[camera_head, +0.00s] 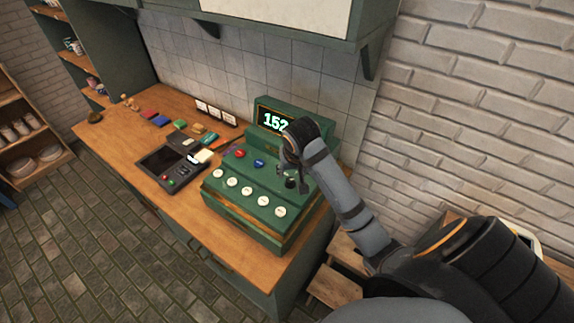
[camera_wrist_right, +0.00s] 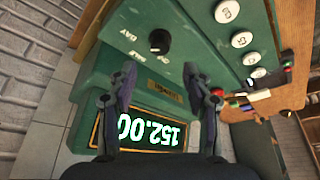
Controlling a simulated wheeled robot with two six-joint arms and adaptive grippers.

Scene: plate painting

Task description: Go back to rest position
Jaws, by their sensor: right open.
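My right gripper (camera_head: 294,160) is above the back right part of a green cash register (camera_head: 245,213), in front of its lit display (camera_head: 272,119) reading 152. In the right wrist view my right gripper (camera_wrist_right: 162,90) has its two fingers spread apart with nothing between them. That view also shows the register's display (camera_wrist_right: 150,130) reading 152.00, a black knob (camera_wrist_right: 160,41) and white round buttons (camera_wrist_right: 241,39). Whether the fingers touch the register cannot be told. My left gripper is in neither view.
The register stands on a wooden counter (camera_head: 120,137) with a dark card terminal (camera_head: 172,165) and small coloured items. A tiled wall (camera_head: 240,75) and green cabinet (camera_head: 255,18) rise behind. A brick wall (camera_head: 480,120) is at right. Wooden steps (camera_head: 335,288) stand beside the counter. The left floor (camera_head: 70,240) is clear.

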